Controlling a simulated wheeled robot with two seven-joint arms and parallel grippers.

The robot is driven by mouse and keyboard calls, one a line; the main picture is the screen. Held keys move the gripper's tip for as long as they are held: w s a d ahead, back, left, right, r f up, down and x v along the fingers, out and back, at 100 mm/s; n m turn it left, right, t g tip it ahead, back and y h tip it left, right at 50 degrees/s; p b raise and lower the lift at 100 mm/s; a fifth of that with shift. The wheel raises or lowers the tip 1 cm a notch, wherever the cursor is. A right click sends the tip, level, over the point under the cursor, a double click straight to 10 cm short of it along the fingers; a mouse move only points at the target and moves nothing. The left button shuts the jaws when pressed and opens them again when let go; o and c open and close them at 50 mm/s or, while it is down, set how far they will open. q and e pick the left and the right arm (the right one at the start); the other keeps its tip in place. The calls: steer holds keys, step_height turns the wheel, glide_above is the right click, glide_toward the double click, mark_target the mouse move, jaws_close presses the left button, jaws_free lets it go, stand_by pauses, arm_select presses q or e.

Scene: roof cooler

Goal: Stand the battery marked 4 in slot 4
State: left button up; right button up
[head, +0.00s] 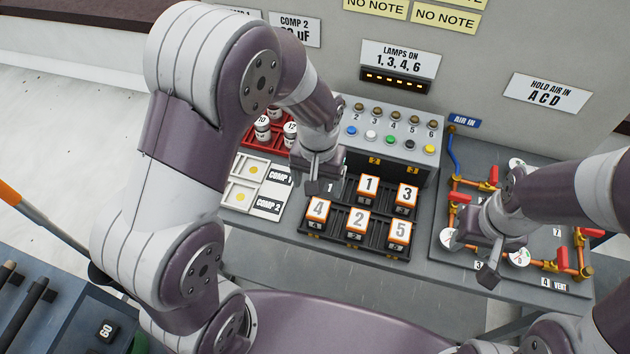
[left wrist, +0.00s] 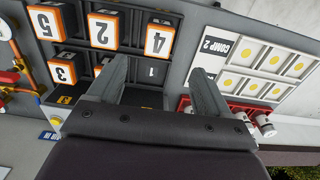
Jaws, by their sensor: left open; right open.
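The white and orange battery marked 4 (head: 318,210) stands in the front left compartment of the black battery rack (head: 345,238); the slot number under it is too small to read surely. It also shows in the left wrist view (left wrist: 158,41). My left gripper (head: 322,185) is open and empty, just behind battery 4, above the empty back left compartment labelled 1 (left wrist: 151,71). In the wrist view its fingers lie apart on either side of that compartment. My right gripper (head: 489,274) is open and empty over the pipe panel.
Batteries 2 (head: 356,223) and 5 (head: 399,233) stand in the front row, 1 (head: 368,188) and 3 (head: 405,197) in the back row. The lamp box (head: 393,130) stands behind the rack. COMP trays (head: 240,196) lie left, the pipe panel (head: 450,262) right.

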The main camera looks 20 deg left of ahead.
arm_select(q)
steer(key=s+a+r+t, duration=0.1)
steer(key=s+a+r, duration=0.3)
steer(key=s+a, duration=0.3)
steer(key=shift+s+r, duration=0.25)
steer(key=shift+s, duration=0.3)
